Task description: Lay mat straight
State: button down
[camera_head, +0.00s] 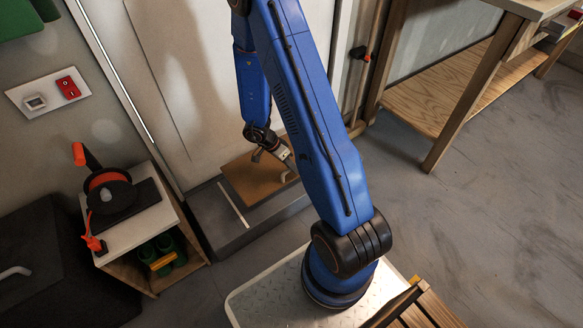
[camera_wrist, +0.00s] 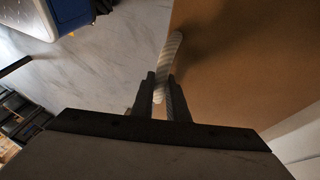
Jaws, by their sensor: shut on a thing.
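The brown mat (camera_head: 245,182) lies on a low grey step (camera_head: 216,226) in front of the door. A white stripe (camera_head: 233,205) on the step runs beside the mat's left edge, roughly along it. My gripper (camera_head: 289,166) is at the mat's right side, where my arm hides part of the mat. In the wrist view my gripper (camera_wrist: 163,88) is shut on a pale rope loop (camera_wrist: 170,58) at the edge of the mat (camera_wrist: 235,75). Whether the mat there is flat or raised, I cannot tell.
A small cabinet (camera_head: 135,222) with an orange-and-black spool holder (camera_head: 108,190) stands left of the step. A wooden workbench (camera_head: 450,90) stands at the right. The grey floor (camera_head: 480,215) between it and my arm is clear.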

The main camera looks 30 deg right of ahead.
aim_at(289, 175)
jog(key=shift+t, duration=0.3)
jog(key=shift+f, duration=3.9)
jog(key=shift+f+t, duration=0.3)
jog(key=shift+f, duration=1.55)
jog(key=c, duration=1.7)
grip_release()
jog(key=shift+o, duration=0.2)
jog(key=shift+r, duration=0.15)
jog(key=shift+v, duration=0.85)
jog(key=shift+a+r, duration=0.1)
jog(key=shift+r, duration=0.05)
